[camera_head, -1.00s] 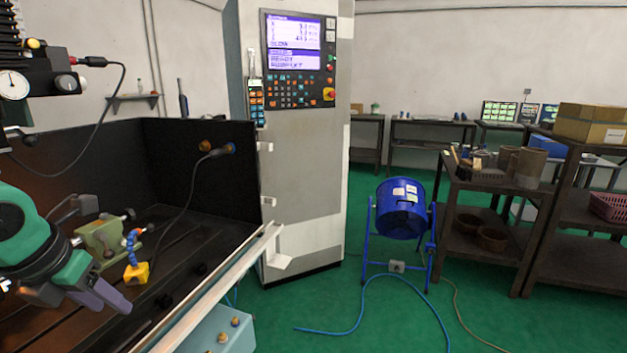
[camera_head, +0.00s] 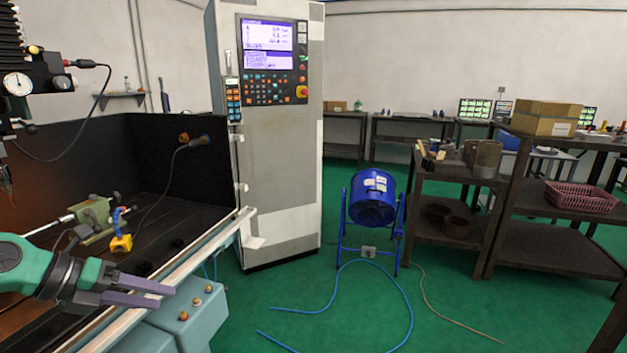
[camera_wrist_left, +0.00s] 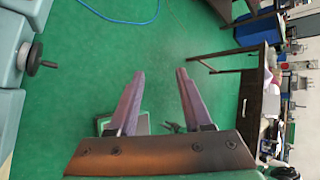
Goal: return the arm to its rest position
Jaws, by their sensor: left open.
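My left gripper (camera_head: 148,292) reaches in from the left in the head view, above the front edge of the machine bed (camera_head: 150,262). Its two purple fingers point right. In the left wrist view the fingers (camera_wrist_left: 160,95) stand apart with nothing between them, and green floor shows behind. The indexing chuck (camera_head: 98,218), a greenish block, sits on the bed behind the gripper. A bar runs toward it from the left. My right gripper is in neither view.
A yellow-based blue coolant hose (camera_head: 121,242) stands beside the chuck. The control cabinet (camera_head: 270,180) rises behind the bed's right end. A blue drum fan (camera_head: 372,197), a blue floor hose (camera_head: 405,300) and dark shelves (camera_head: 550,220) are to the right. The green floor between is mostly clear.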

